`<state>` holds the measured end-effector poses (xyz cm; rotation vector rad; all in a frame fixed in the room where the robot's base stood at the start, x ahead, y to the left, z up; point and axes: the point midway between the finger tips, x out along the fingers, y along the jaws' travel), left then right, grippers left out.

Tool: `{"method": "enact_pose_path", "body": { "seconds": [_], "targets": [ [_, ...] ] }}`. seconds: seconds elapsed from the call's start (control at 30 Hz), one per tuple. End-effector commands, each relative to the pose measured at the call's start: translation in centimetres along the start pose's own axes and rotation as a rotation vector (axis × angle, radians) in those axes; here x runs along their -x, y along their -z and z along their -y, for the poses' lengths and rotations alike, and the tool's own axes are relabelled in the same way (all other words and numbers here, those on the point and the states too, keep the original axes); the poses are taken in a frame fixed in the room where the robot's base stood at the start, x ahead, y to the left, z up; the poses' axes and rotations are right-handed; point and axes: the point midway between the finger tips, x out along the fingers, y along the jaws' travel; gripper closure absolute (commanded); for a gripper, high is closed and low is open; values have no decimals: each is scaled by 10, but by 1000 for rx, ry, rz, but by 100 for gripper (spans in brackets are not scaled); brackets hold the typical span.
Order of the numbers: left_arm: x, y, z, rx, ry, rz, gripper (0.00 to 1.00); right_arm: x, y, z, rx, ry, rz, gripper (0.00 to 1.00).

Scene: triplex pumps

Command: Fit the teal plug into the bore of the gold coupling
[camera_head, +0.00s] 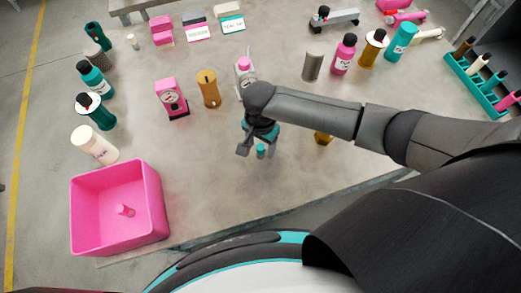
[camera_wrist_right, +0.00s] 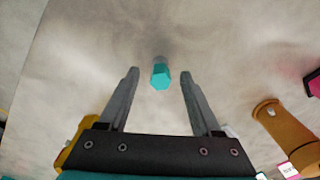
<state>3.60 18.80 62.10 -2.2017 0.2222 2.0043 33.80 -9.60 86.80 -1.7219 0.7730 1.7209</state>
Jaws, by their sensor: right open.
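The teal plug (camera_head: 261,151) is a small piece just below my right gripper (camera_head: 257,146) in the head view. In the wrist view the teal plug (camera_wrist_right: 160,76) shows a hexagonal end and a greyer part behind it. It lies between the open fingertips of my right gripper (camera_wrist_right: 159,74), with gaps on both sides; contact is not visible. A gold piece (camera_head: 323,139) is mostly hidden behind my right arm. An orange-gold cylinder (camera_head: 208,89) with a dark opening near its top stands further left. I cannot tell which is the gold coupling. My left gripper is not in view.
A pink bin (camera_head: 119,165) with a small pink piece inside stands at front left. Pink gauge-like units (camera_head: 172,99) and bottles (camera_head: 344,55) stand around the work area. A teal rack (camera_head: 475,85) is at far right. The table front is clear.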

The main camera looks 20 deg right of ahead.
Motion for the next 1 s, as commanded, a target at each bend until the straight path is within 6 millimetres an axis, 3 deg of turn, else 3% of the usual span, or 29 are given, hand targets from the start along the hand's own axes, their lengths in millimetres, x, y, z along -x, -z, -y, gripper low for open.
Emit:
{"method": "enact_pose_path", "body": {
  "seconds": [0.1,0.67,1.0],
  "targets": [
    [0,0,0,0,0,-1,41,1,0,0,0,0,0,37],
    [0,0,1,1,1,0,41,1,0,0,0,0,0,100],
    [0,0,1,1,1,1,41,1,0,0,0,0,0,100]
  ]
}}
